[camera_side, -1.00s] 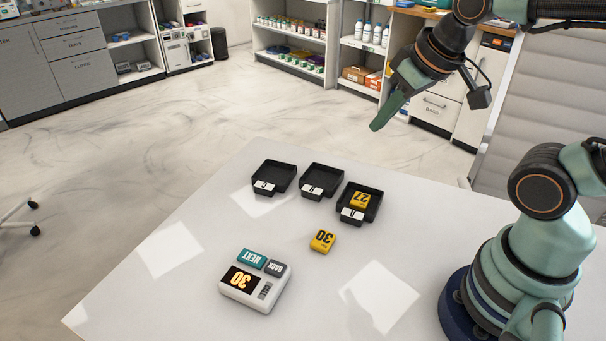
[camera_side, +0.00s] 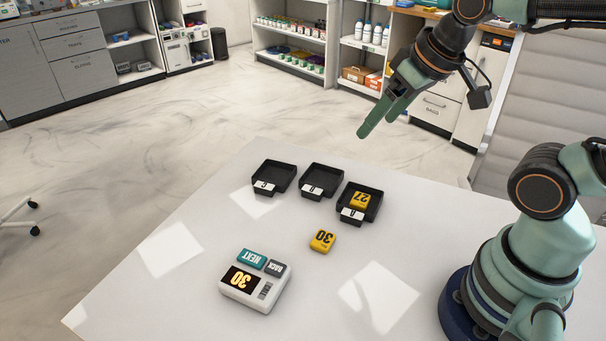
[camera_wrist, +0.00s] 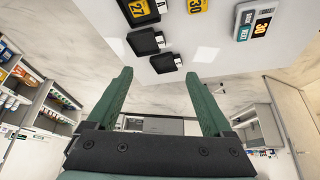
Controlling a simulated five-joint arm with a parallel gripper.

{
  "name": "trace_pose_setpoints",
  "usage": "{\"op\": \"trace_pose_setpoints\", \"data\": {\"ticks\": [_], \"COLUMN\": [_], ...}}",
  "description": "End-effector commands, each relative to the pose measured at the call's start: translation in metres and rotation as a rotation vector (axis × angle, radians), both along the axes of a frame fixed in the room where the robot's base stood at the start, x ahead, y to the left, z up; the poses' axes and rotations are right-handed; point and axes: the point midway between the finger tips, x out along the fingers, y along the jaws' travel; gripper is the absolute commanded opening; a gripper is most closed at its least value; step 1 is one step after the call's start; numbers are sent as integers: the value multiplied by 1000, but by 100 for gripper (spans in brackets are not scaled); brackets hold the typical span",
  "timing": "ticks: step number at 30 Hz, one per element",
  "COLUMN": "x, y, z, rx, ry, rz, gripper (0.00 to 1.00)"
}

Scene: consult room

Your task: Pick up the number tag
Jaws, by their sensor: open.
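A yellow number tag reading 30 (camera_side: 322,240) lies flat on the white table in front of the trays. It also shows at the top edge of the wrist view (camera_wrist: 197,6). Another yellow tag reading 27 (camera_side: 361,200) lies in the black tray marked A (camera_side: 377,208). My gripper (camera_side: 378,126) is open and empty, high above and behind the table, well away from both tags. In the wrist view its two green fingers (camera_wrist: 160,95) stand apart with nothing between them.
Black trays marked B (camera_side: 336,176) and C (camera_side: 288,171) stand beside tray A. A white call unit (camera_side: 264,302) showing 30, with NEXT and BACK buttons, sits at the front left. The white table (camera_side: 200,205) is otherwise clear.

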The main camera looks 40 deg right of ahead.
Motion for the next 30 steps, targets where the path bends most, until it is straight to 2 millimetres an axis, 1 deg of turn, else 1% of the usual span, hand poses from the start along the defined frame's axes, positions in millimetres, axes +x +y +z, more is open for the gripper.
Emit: {"op": "trace_pose_setpoints", "data": {"ticks": [4,7,14,21,25,27,30], "x": [3,8,25,35,36,36,36], "y": [4,11,38,67,78,82,85], "z": [-4,-13,-47,-92,-113,-120,-126], "rx": [-30,-94,-283,-415,-448,-458,-465], "ry": [23,70,204,301,325,329,332], "rz": [71,226,795,1416,1673,1766,1845], "gripper": [85,85,85,85,85,85,85]}}
